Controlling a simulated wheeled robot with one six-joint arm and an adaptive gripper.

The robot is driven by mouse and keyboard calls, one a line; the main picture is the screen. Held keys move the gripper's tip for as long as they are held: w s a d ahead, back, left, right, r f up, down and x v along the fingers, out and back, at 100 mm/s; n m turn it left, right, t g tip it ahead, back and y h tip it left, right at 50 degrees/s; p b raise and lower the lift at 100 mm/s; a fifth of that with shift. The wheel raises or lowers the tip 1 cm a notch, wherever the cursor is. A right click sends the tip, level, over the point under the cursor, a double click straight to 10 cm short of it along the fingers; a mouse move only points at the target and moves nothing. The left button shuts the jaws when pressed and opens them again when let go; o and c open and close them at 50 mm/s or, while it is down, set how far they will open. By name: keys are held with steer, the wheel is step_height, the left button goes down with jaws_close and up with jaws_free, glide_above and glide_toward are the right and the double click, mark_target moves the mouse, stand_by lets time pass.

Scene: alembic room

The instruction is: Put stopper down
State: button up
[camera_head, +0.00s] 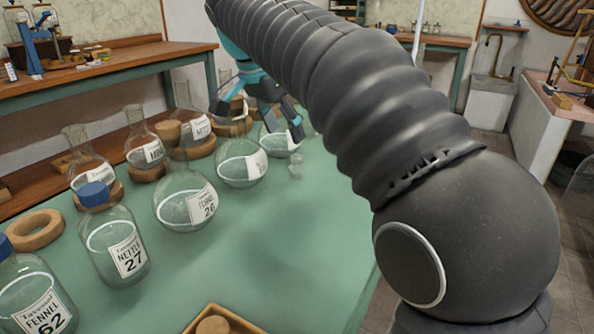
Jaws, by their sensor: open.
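A small clear glass piece (296,165), which looks like a stopper, stands on the green tabletop (270,245), right of a round flask. My gripper (258,122), teal and dark grey, is at the far part of the table with its fingers spread apart. Its right finger is above and behind the clear piece, and I see no contact between them. I see nothing held between the fingers, though flasks and a cork ring crowd the view there.
Round labelled flasks (184,205) stand left of the clear piece, some on cork rings. Blue-capped bottles (115,245) stand at the front left beside an empty ring (35,230). A wooden tray (222,312) is at the near edge. The middle of the tabletop is clear.

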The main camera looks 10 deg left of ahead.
mark_target(297, 156)
steer(key=b+x, duration=0.1)
steer(key=x, duration=0.7)
steer(key=shift+d+f, duration=0.25)
steer(key=shift+f, duration=0.1)
steer(key=c, duration=1)
steer(key=shift+c, duration=0.2)
steer(key=shift+r, duration=0.15)
